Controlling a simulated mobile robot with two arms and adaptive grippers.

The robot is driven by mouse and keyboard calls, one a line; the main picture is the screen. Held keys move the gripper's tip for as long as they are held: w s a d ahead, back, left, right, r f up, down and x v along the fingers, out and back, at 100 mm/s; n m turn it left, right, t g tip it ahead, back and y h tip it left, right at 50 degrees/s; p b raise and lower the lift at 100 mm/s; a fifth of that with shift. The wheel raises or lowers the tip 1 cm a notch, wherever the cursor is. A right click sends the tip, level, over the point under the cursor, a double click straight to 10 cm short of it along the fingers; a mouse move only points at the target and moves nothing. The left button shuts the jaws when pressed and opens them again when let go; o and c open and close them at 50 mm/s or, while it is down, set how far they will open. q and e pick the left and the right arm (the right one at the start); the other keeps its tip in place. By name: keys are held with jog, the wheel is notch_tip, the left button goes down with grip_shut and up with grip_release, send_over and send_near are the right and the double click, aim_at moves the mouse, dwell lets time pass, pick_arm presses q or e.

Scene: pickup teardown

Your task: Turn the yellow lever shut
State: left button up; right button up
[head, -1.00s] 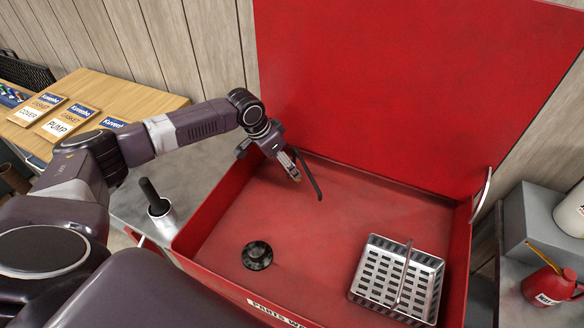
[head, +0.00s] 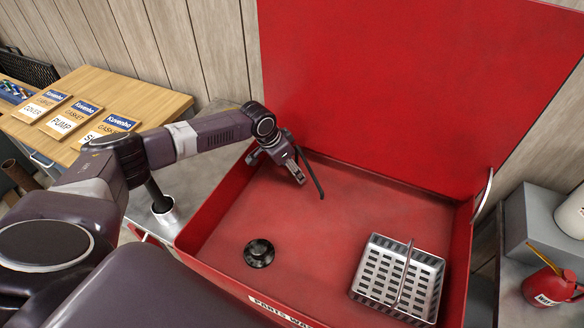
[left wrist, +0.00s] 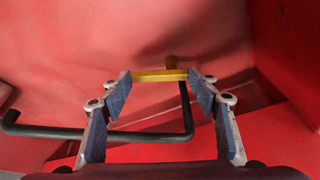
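The yellow lever (left wrist: 158,76) shows in the left wrist view as a flat bar lying crosswise, with a short round yellow stub behind its right part. My left gripper (left wrist: 160,95) is open, and the bar spans the gap between its two fingertips. Whether the fingertips touch it I cannot tell. A black bent pipe (left wrist: 95,134) runs from near the lever down and to the left, below the fingertips in the picture. In the head view my left gripper (head: 300,175) is at the back left of the red basin, beside the black pipe (head: 314,180); the lever is hidden there. My right gripper is not in view.
The red basin (head: 330,215) has a raised lid (head: 400,80) behind it and walls close to my left gripper. A metal basket (head: 398,278) and a black round drain piece (head: 258,253) are in the basin. A metal cup (head: 165,212) stands left.

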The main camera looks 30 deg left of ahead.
pick_arm(q)
jog(key=shift+c, duration=1.2)
jog(key=shift+a+f+m+b, duration=0.1)
jog(key=shift+f+m+b, duration=0.05)
jog(key=shift+m+b, duration=0.2)
jog(key=m+b, duration=0.1)
jog(key=m+h+b, duration=0.1)
jog(key=shift+a+m+g, duration=0.2)
jog(key=shift+m+g, duration=0.1)
jog(key=shift+m, duration=0.05)
jog(key=shift+s+m+g+b, duration=0.1)
jog(key=shift+m+g+b, duration=0.2)
jog(key=shift+m+b, duration=0.2)
jog(key=o, duration=1.2)
jog(key=shift+c, duration=0.2)
jog(key=shift+a+r+h, duration=0.15)
jog(key=shift+r+h, duration=0.15)
jog(key=shift+r, duration=0.05)
jog(key=v, duration=1.1)
jog(key=shift+s+r, duration=0.2)
jog(key=shift+r, duration=0.1)
